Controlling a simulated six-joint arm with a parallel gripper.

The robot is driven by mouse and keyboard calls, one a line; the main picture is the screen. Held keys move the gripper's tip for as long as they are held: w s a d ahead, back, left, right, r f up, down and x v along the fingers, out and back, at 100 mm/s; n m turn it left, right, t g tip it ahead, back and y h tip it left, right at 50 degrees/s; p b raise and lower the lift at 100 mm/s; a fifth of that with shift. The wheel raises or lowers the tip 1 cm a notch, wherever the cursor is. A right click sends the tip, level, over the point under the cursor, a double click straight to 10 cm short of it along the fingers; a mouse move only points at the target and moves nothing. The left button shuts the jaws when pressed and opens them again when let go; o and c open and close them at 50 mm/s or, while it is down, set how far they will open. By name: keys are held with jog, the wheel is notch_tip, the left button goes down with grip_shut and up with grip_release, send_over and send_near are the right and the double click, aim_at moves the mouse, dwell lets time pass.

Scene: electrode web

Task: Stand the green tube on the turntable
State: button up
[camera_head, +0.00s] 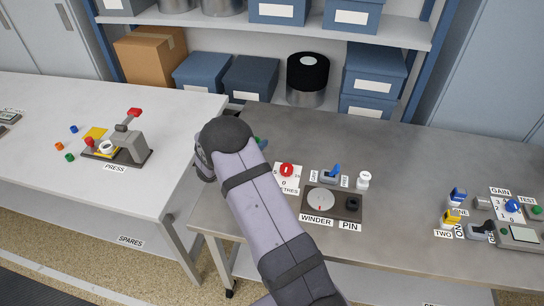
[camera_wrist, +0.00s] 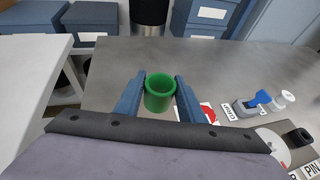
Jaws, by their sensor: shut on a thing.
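The green tube (camera_wrist: 159,98) is held upright between the two blue fingers of my gripper (camera_wrist: 160,88) in the wrist view. Its open top faces the camera. It appears to be over the left part of the grey bench. In the head view my arm hides most of the gripper; a bit of green (camera_head: 258,139) shows beside the arm. The pale round turntable (camera_head: 320,200) on the WINDER unit is empty, to the right of my arm. Part of it also shows in the wrist view (camera_wrist: 272,139), to the right of the gripper.
A black round holder (camera_head: 353,203) marked PIN is beside the turntable. A red dial (camera_head: 286,170), a blue switch (camera_head: 332,172) and a white knobbed post (camera_head: 363,179) stand behind it. The white table (camera_head: 170,115) with the press (camera_head: 122,147) is left, across a gap.

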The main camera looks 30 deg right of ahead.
jog(key=shift+d, duration=0.1)
jog(key=s+d+r+m+g+b, duration=0.1)
jog(key=d+r+b, duration=0.1)
jog(key=d, duration=0.4)
jog(key=m+g+h+b, duration=0.1)
jog(key=m+g+b, duration=0.1)
jog(key=m+g, duration=0.65)
send_over(322, 197)
jog(key=shift+n+g, duration=0.25)
jog(key=shift+g, duration=0.2)
jog(key=shift+f+p, duration=0.65)
jog(key=shift+f, duration=4)
